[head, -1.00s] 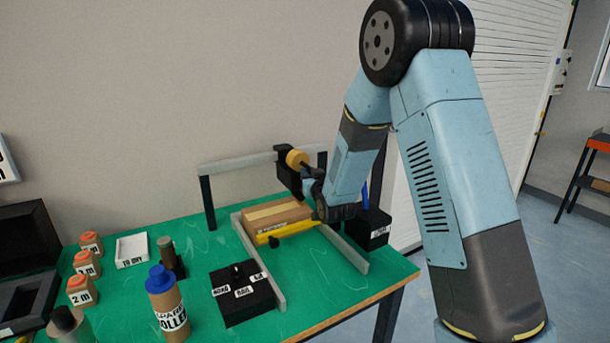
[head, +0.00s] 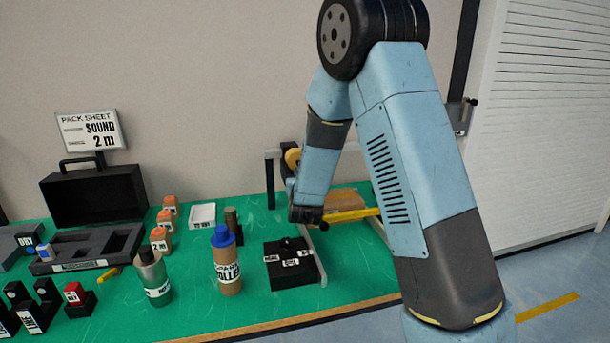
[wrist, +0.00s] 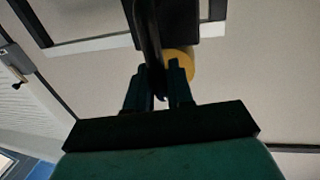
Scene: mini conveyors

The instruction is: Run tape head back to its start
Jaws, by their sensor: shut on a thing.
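The tape head (head: 293,159), a black body with a tan-yellow tape roll, hangs on the grey gantry near its left post (head: 270,188). In the wrist view the dark tape head (wrist: 180,22) and part of its roll show ahead of my fingers. My gripper (wrist: 160,92) is shut on a dark bar of the tape head. In the head view my gripper (head: 291,184) is partly hidden by my own wrist. The right part of the gantry is hidden behind my arm.
A carton (head: 346,197) lies on the conveyor with a yellow bar (head: 350,217) at its front. A white tray (head: 203,215) lies behind.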

